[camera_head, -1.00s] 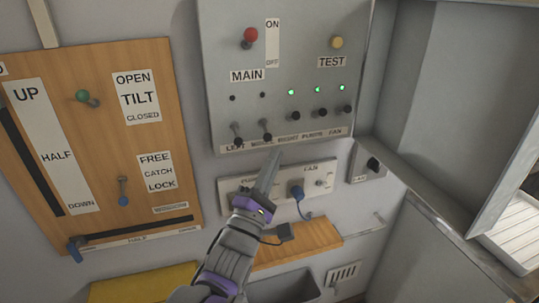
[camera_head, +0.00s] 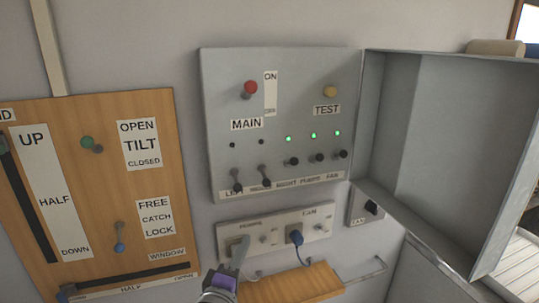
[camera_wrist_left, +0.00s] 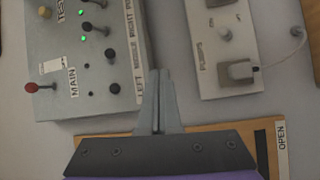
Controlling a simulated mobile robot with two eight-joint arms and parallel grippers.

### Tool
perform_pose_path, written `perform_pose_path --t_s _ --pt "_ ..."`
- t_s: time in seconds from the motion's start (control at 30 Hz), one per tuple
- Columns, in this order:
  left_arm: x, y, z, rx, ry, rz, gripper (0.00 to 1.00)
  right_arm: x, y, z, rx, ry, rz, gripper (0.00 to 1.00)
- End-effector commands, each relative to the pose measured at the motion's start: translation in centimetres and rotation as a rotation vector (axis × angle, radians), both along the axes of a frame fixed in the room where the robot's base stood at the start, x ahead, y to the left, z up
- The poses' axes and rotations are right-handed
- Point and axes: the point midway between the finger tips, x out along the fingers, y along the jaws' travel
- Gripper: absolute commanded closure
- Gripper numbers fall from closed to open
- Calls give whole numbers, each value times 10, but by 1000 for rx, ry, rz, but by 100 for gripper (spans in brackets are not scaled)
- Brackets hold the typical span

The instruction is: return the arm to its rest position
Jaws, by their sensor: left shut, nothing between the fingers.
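My left gripper (camera_head: 236,262) is low in the middle of the head view, in front of the lower edge of the pump and fan socket strip (camera_head: 272,234). In the left wrist view its fingers (camera_wrist_left: 160,82) are together with nothing between them. They point toward the gap between the grey switch panel and the socket strip. I cannot tell whether the fingertips touch anything. Most of the left arm is below the picture. My right gripper is not in view.
The grey switch panel (camera_head: 230,75) has several levers and three lit green lamps. Its grey door (camera_head: 455,130) stands open to the right. A wooden control board (camera_head: 100,200) is at the left. A wooden shelf (camera_head: 300,283) is below the socket strip.

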Motion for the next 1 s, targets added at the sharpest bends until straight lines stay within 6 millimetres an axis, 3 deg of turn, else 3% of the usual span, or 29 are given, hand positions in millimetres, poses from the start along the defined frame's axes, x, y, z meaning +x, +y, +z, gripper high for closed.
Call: perform_pose_path --t_s 0.03,0.17,0.3,0.4,0.5,0.6,0.7,1.0 --pt "-10 18 -26 149 75 40 100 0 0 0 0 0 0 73" --pt "-46 56 -95 548 286 51 100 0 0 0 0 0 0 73" --pt "-103 90 -164 936 509 -70 100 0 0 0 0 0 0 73" --pt "-147 106 -203 1146 632 -216 100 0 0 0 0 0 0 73" --pt "-184 115 -229 1286 710 -364 100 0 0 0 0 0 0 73" --pt "-208 119 -244 1364 750 -472 100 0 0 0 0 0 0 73" --pt "-219 121 -250 1399 763 -526 100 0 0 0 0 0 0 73" --pt "-221 121 -251 1406 765 -537 100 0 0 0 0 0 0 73"
